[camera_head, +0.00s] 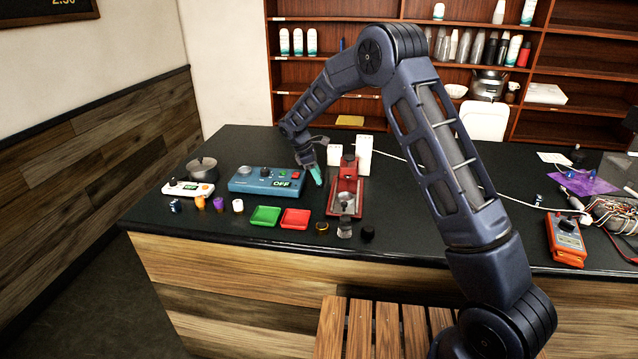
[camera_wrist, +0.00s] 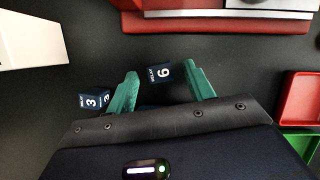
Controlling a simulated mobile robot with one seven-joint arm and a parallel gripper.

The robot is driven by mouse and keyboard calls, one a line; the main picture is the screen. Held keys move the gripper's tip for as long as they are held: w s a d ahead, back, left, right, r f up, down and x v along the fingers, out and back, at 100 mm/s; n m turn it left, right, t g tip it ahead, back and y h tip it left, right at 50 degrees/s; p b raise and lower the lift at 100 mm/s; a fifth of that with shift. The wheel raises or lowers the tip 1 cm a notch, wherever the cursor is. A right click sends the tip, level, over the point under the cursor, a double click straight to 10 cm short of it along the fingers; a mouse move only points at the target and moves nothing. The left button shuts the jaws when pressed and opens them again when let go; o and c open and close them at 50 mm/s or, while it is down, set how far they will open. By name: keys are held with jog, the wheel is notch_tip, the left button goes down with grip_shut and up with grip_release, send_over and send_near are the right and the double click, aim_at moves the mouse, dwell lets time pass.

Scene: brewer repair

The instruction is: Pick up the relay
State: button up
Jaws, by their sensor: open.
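In the wrist view two small dark-blue blocks with white print lie on the black counter. One relay (camera_wrist: 161,75) reads "RELAY 6" and sits between the green fingertips of my gripper (camera_wrist: 162,70). Gaps show between it and the fingers, which are open on its left and right. The other relay (camera_wrist: 95,101) reads "3" and lies outside the left finger. In the head view my gripper (camera_head: 316,175) points down over the counter between the blue device and the red machine. I cannot make out the relays there.
The red machine (camera_head: 346,186) stands close right of my gripper. The blue device (camera_head: 267,180) with an "OFF" display is on the left. Green (camera_head: 265,216) and red (camera_head: 295,218) trays lie in front. A white block (camera_wrist: 28,42) is near the relays.

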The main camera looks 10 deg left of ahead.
jog(key=shift+x, duration=1.15)
jog(key=shift+c, duration=0.2)
jog(key=c, duration=1)
notch_tip(320, 180, up, 20)
